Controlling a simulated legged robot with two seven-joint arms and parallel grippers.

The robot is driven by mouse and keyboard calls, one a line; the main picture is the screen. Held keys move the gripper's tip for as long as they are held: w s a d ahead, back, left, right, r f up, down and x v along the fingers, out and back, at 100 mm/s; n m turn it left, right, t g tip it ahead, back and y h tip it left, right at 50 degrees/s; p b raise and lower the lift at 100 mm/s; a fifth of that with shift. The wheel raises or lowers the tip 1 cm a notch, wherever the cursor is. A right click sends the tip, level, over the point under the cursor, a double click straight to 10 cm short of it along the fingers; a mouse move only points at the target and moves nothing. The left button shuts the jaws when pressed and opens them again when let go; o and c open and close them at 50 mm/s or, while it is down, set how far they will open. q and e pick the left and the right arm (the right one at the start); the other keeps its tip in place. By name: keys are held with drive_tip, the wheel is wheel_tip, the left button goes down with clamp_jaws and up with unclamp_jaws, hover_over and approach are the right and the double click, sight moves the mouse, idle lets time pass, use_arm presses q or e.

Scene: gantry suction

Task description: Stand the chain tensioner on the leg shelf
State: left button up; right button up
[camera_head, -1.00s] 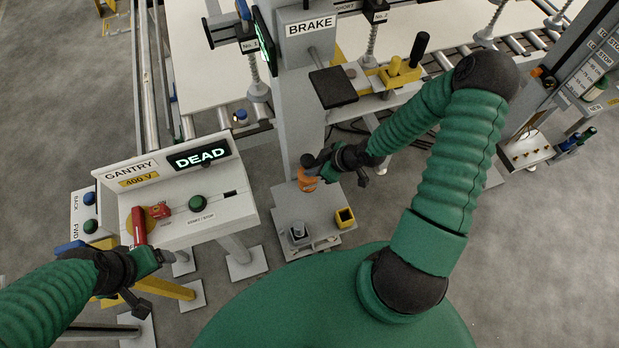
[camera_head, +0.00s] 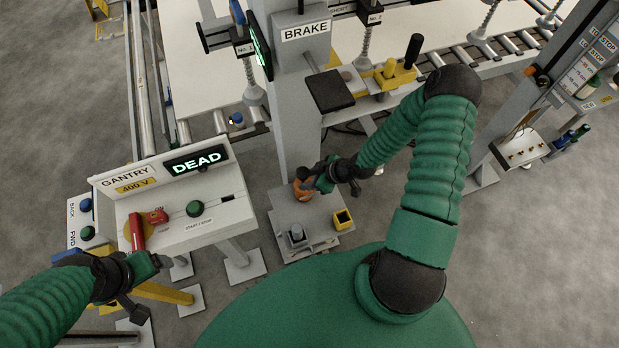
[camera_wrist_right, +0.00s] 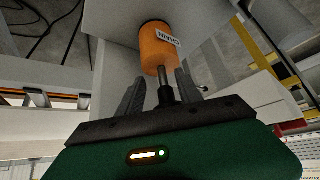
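The chain tensioner, seemingly the orange cylinder (camera_head: 302,190) with a metal rod, is at the fingers of my right gripper (camera_head: 318,180). In the right wrist view the orange body (camera_wrist_right: 158,45) bears a white label and the rod runs between the fingers (camera_wrist_right: 161,85), whose tips sit close against its near end. It is over the back of the grey leg shelf (camera_head: 315,215), beside the column; I cannot tell whether it touches the shelf. My left gripper (camera_head: 133,305) is at the lower left by the gantry console; its finger gap is unclear.
The shelf also holds a grey cylindrical piece (camera_head: 297,233) and a yellow open box (camera_head: 343,219) at its front. The BRAKE column (camera_head: 300,110) rises behind it. The gantry console (camera_head: 175,205), with a red lever, stands left.

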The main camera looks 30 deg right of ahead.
drive_tip(key=shift+a+r, duration=0.1)
drive_tip(key=shift+s+r, duration=0.15)
drive_tip(key=shift+r, duration=0.1)
drive_tip(key=p+v, duration=0.1)
drive_tip(key=v, duration=1)
drive_tip(key=shift+s+r, duration=0.25)
